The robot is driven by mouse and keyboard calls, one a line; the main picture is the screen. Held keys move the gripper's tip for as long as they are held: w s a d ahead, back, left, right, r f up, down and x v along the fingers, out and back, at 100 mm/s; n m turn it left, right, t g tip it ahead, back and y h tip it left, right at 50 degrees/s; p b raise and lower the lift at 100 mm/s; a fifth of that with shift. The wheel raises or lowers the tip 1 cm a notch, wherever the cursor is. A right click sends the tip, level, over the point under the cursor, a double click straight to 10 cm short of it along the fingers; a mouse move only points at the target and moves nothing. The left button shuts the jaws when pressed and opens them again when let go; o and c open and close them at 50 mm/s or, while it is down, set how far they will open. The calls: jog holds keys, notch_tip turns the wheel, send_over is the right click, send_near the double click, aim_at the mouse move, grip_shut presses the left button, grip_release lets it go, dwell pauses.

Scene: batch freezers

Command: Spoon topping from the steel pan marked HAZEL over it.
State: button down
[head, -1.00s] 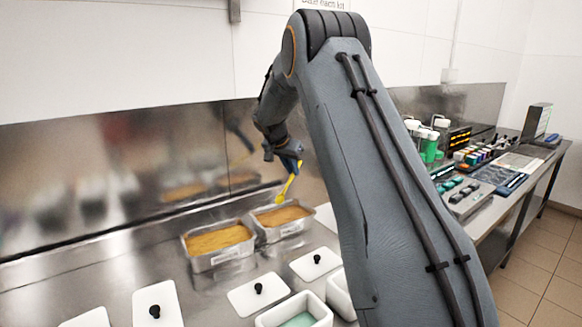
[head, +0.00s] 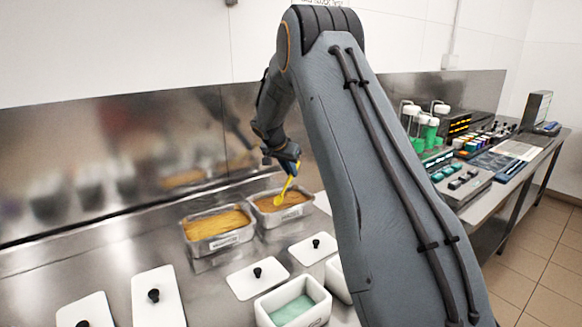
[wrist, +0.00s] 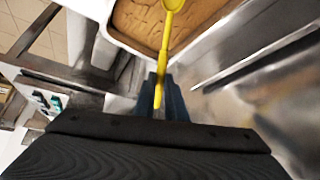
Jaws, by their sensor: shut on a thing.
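My gripper (head: 286,162) is shut on a yellow spoon (head: 286,189), which hangs down at a tilt. The spoon's bowl is over the right steel pan (head: 292,216); I cannot tell if it touches the brown topping inside. A second steel pan (head: 222,240) with orange-brown topping stands just left of it. Both pans have front labels too small to read surely, so I cannot tell which is HAZEL. In the wrist view, the spoon (wrist: 167,45) runs from my fingers (wrist: 160,97) toward the pan of topping (wrist: 140,46). A white tub (head: 318,311) with pale green contents stands in front.
White lids with black knobs (head: 256,281) lie on the steel counter near the tub. Another white tub (head: 338,280) is partly hidden by my arm. A steel backsplash (head: 80,160) rises behind the pans. Green-and-white items (head: 424,130) and devices stand farther right.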

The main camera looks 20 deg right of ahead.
aim_at(285, 188)
jog(key=shift+s+a+f, duration=0.1)
jog(key=shift+a+f, duration=0.05)
jog(key=shift+f, duration=0.3)
jog(key=shift+s+a+f, duration=0.1)
jog(key=shift+f, duration=0.35)
jog(key=shift+s+a+p, duration=0.25)
jog(key=shift+s+a, duration=0.35)
jog(key=shift+a, duration=0.2)
jog(key=shift+s+a+p, duration=0.3)
jog(key=shift+s+a, duration=0.25)
jog(key=shift+a, duration=0.3)
jog(key=shift+s+a+p, duration=0.25)
jog(key=shift+s+a, duration=0.35)
jog(key=shift+a, duration=0.2)
jog(key=shift+w+d+f+g+y+p, duration=0.15)
jog(key=shift+d+g+y+p, duration=0.2)
jog(key=shift+p, duration=0.75)
jog(key=shift+w+p, duration=0.1)
jog(key=shift+p, duration=0.4)
